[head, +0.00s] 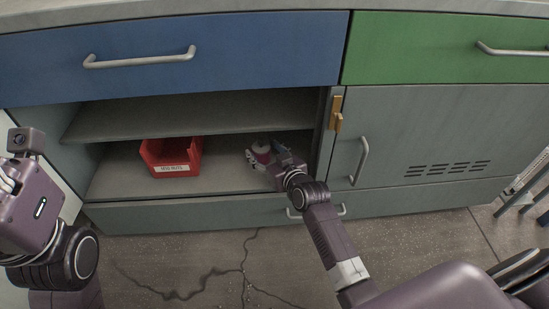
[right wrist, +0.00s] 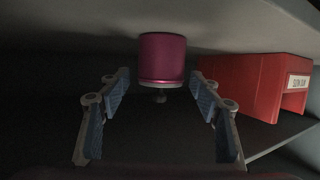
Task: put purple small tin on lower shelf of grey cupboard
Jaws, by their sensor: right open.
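The purple small tin (head: 262,158) is on the lower shelf (head: 215,181) of the grey cupboard, near its right side. My right gripper (head: 264,156) reaches into the cupboard at the tin. In the right wrist view the tin (right wrist: 162,60) shows between and beyond the two spread fingers (right wrist: 160,95), with a gap on both sides. The right gripper is open. That view seems turned over, with the shelf surface at the top. My left gripper (head: 10,180) is at the left edge, outside the cupboard; its fingers are too unclear to judge.
A red labelled bin (head: 171,157) stands on the lower shelf left of the tin; it also shows in the right wrist view (right wrist: 258,85). The upper shelf (head: 190,115) hangs above. A grey closed door (head: 425,135) is to the right. A blue drawer (head: 200,55) is above the opening.

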